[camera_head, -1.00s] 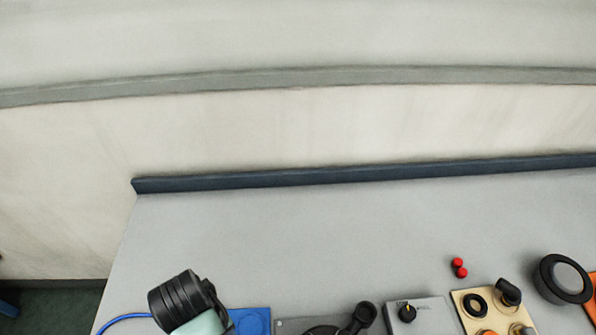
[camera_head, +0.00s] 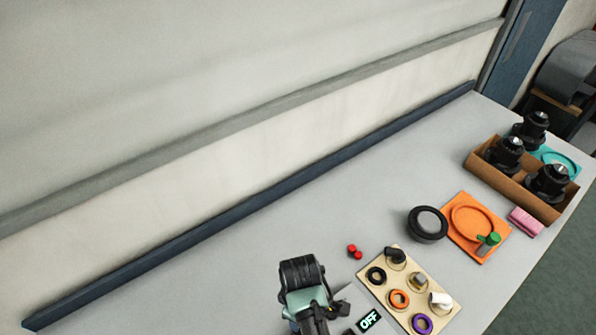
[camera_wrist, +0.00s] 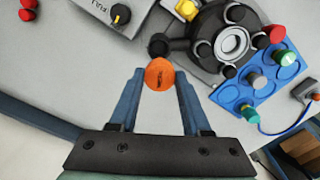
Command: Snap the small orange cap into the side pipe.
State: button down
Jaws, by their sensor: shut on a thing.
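The small orange cap (camera_wrist: 160,74) is held between the blue fingertips of my gripper (camera_wrist: 159,82) in the wrist view. Its round face with dark marking is toward the camera. Just beyond the cap is the dark end of a short black side pipe (camera_wrist: 159,44), which joins the black tank body (camera_wrist: 207,28) to its right. The cap looks close to the pipe end, but I cannot tell whether they touch. In the head view my wrist (camera_head: 303,283) is at the bottom middle, and the cap and side pipe are not visible.
A blue tray (camera_wrist: 232,95) with coloured plugs lies right of the tank. A tan board (camera_head: 375,285) holds several rings and fittings. An orange plate (camera_head: 455,241), a black ring (camera_head: 428,224) and a cardboard box (camera_head: 479,164) of black tanks stand farther right. The back-left tabletop is clear.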

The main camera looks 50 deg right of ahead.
jog(key=shift+s+d, duration=0.1)
jog(key=shift+s, duration=0.05)
notch_tip(320, 180, down, 5)
jog(key=b, duration=0.5)
jog(key=shift+f, duration=0.1)
jog(key=shift+f+b, duration=0.35)
jog(key=shift+f, duration=0.05)
jog(key=shift+f+b, duration=0.6)
jog(key=shift+f, duration=1.3)
dwell(2.7)
jog(key=shift+c, duration=1.4)
grip_release()
jog(key=shift+o, duration=0.3)
jog(key=shift+o, duration=1.1)
jog(key=shift+r, duration=0.1)
